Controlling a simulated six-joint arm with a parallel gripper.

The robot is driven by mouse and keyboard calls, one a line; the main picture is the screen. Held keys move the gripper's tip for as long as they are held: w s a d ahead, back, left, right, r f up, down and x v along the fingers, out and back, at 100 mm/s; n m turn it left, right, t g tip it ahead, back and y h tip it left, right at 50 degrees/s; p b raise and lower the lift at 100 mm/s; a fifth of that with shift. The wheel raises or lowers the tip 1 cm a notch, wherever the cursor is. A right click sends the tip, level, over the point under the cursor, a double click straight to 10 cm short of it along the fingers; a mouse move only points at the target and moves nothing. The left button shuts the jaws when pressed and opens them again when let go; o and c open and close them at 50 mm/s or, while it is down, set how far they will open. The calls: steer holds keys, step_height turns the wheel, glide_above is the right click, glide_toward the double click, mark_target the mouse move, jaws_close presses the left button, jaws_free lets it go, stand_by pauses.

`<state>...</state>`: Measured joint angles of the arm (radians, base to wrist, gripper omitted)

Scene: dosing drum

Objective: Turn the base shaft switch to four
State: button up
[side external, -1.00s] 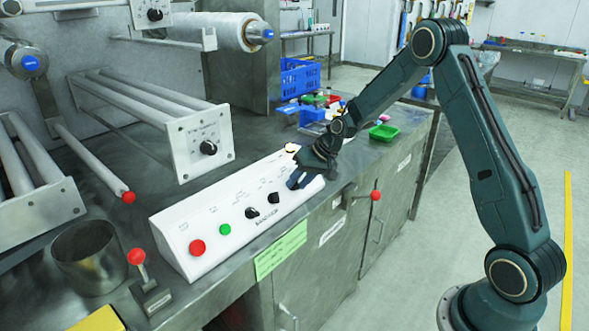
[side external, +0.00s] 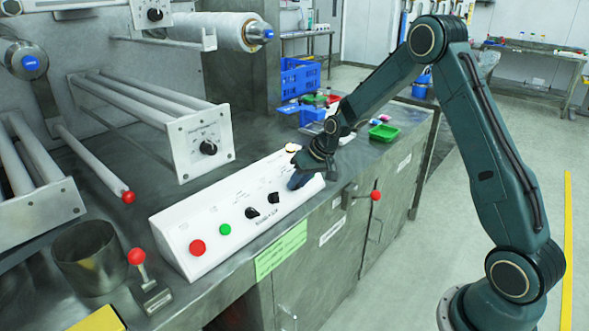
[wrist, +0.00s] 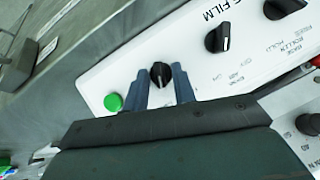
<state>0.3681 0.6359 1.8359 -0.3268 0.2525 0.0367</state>
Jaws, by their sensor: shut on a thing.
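A white sloped control panel (side external: 215,215) has a row of black rotary switches. In the side view my gripper (side external: 298,181) is at the panel's far end and hides the switch there. In the wrist view my gripper (wrist: 160,88) has its two blue-grey fingers on either side of a black switch knob (wrist: 161,73) and is shut on it. The knob's pale pointer mark faces the picture's bottom. Small print beside it is too blurred to read surely. Two other black knobs, the middle one (wrist: 217,38) and the farther one (wrist: 275,10), stand free.
A green button (wrist: 113,102) is close to the left finger. A red button (side external: 197,247) and another green button (side external: 225,229) are at the panel's near end. A red-knobbed lever (side external: 375,196) sticks out from the cabinet front. A green tray (side external: 383,132) lies behind the gripper.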

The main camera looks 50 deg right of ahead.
steer(key=n+h, duration=0.1)
steer(key=n, duration=0.1)
steer(key=n+h, duration=0.2)
steer(key=shift+a+n, duration=0.35)
steer(key=shift+n, duration=0.05)
steer(key=shift+n+t+h, duration=0.3)
steer(key=shift+n+h, duration=0.5)
steer(key=shift+n, duration=0.6)
steer(key=o, duration=0.6)
steer(key=shift+s+a+r, duration=0.1)
steer(key=shift+v, duration=6.75)
steer(key=shift+a, duration=0.1)
